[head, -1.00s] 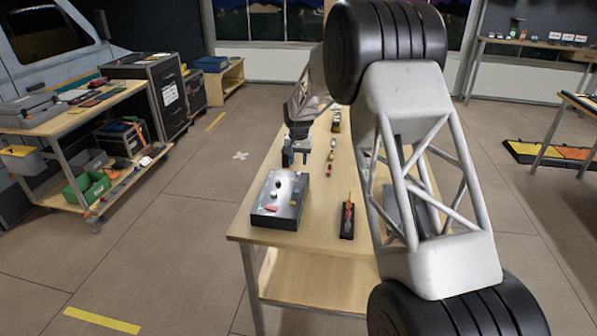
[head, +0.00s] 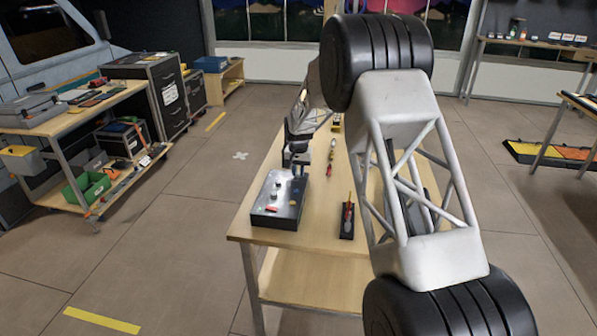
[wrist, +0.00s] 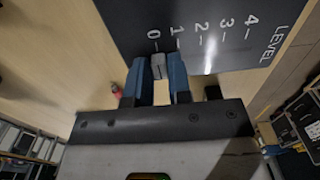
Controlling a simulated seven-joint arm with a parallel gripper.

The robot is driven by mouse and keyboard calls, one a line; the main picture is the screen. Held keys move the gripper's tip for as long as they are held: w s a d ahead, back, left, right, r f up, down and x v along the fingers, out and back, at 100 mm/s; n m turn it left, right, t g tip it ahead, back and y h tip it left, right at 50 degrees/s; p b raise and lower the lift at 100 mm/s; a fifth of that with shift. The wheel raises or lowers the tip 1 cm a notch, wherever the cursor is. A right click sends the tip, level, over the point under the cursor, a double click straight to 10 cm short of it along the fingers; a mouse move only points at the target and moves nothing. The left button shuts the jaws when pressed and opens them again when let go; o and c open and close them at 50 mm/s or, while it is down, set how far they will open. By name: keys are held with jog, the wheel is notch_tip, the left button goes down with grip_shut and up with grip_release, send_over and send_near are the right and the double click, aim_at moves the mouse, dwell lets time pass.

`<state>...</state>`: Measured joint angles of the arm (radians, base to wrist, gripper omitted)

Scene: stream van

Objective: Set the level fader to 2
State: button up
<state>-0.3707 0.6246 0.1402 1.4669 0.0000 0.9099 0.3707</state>
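The control box (head: 280,205) is dark with a shiny top and stands near the table's front left corner. In the wrist view its panel (wrist: 222,50) carries the word LEVEL and a scale from 0 to 4. The grey fader knob (wrist: 157,66) is close to the 0 mark, on the side towards 1. My gripper (wrist: 158,78) has its two blue fingers on either side of the knob, close to it. Whether both fingers touch the knob cannot be told. In the head view my gripper (head: 298,172) is low over the box's far edge.
A small black holder with a red and orange item (head: 348,218) stands right of the box. Several small coloured items (head: 331,158) lie in a row further back on the wooden table (head: 320,250). The table's front strip is clear.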

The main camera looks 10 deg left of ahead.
aim_at(288, 175)
grip_shut()
jog(key=shift+a, duration=2.05)
jog(key=shift+o, duration=2.3)
grip_release()
jog(key=shift+r, duration=0.2)
notch_tip(288, 175, up, 8)
jog(key=shift+f, duration=0.25)
